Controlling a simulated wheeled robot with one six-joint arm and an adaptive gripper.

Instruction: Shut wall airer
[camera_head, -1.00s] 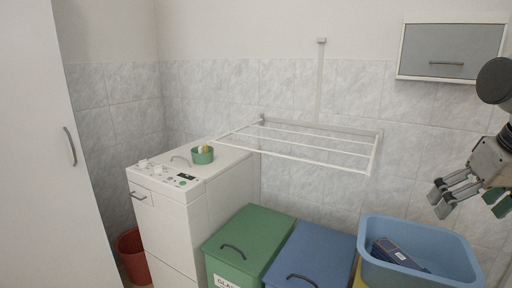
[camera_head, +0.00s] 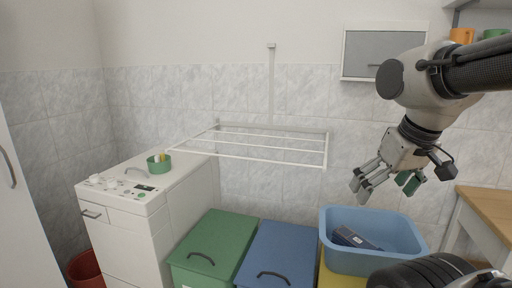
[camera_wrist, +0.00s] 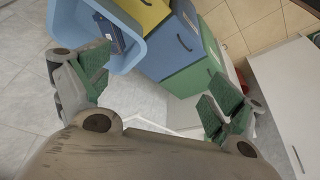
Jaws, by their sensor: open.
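The white wall airer (camera_head: 255,147) is folded out from the tiled wall, its rack of bars roughly level, above the gap between the washing machine and the bins. A thin vertical strip (camera_head: 271,85) rises on the wall above it. My gripper (camera_head: 383,192) is open and empty, to the right of the airer and apart from it, above the blue tub. In the wrist view my gripper (camera_wrist: 155,95) shows its green finger pads spread wide with nothing between them.
A white washing machine (camera_head: 140,215) with a green pot (camera_head: 159,164) on it stands left. Below are a green bin (camera_head: 212,245), a blue bin (camera_head: 275,255) and a blue tub (camera_head: 375,258) holding a dark blue box. A grey cabinet (camera_head: 372,55) hangs upper right; a wooden counter (camera_head: 490,205) stands right.

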